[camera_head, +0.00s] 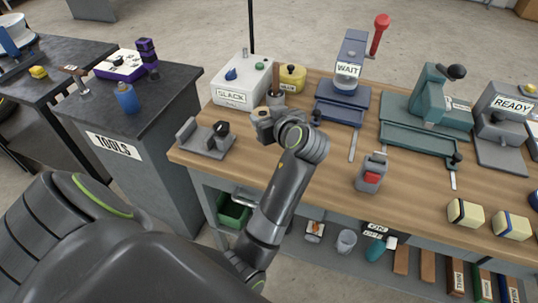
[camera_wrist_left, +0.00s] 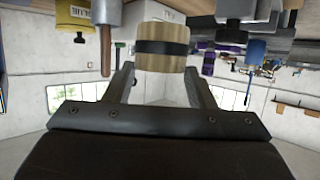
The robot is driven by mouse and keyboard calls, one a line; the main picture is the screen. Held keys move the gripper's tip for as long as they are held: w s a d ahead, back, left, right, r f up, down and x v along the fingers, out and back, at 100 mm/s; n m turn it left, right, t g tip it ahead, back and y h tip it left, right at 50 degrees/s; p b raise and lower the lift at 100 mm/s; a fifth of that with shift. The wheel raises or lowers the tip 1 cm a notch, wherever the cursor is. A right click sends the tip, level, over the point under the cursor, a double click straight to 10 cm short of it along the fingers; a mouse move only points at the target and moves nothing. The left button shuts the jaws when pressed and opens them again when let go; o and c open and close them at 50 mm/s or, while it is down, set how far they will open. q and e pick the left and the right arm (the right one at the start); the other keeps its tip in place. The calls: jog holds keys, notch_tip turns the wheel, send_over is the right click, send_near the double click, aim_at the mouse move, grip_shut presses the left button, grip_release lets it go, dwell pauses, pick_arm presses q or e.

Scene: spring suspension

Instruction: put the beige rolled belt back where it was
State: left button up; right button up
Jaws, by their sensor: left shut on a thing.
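The roll sits between the fingertips. In the head view the gripper and wrist largely hide the held roll, and I cannot tell how high it is above the bench. My right gripper is not in view.
The wooden bench (camera_head: 325,165) holds a white SLACK box (camera_head: 243,84), a yellow tin (camera_head: 291,78), a grey bracket (camera_head: 205,140), the WAIT machine (camera_head: 347,85) and a grey block with a red part (camera_head: 371,174). Two banded beige blocks (camera_head: 465,213) sit front right.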

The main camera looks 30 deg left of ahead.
pick_arm(q)
notch_tip(320, 180, down, 4)
jog(key=shift+w+a+f, duration=0.1)
jog(key=shift+a+f, duration=0.05)
notch_tip(320, 180, down, 4)
jog(key=shift+r, duration=0.1)
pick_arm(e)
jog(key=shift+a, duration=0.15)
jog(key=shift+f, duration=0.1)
pick_arm(q)
jog(key=o, duration=1.1)
jog(key=shift+f, duration=0.2)
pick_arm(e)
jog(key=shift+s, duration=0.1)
pick_arm(q)
jog(key=shift+r, duration=0.1)
